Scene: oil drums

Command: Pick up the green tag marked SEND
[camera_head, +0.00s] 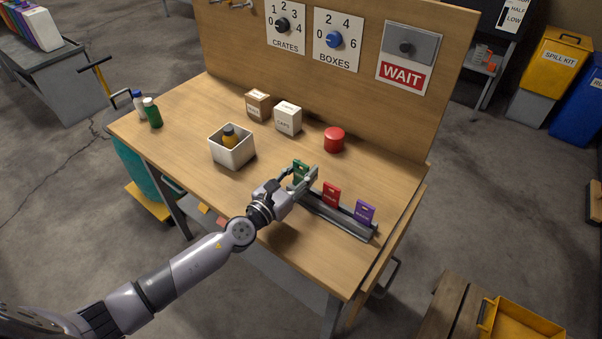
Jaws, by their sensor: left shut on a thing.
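The green tag (299,169) is at the left end of a grey rack (342,219) on the wooden table. My left gripper (303,177) is shut on the green tag, and its fingers hide part of it. Its lettering is too small to read, and I cannot tell whether its lower edge still touches the rack. A red tag (331,194) and a purple tag (364,212) stand in the rack to the right. My right gripper is not in view.
A backboard with dials and a WAIT sign (403,75) rises at the table's rear. The table's left part is mostly clear.

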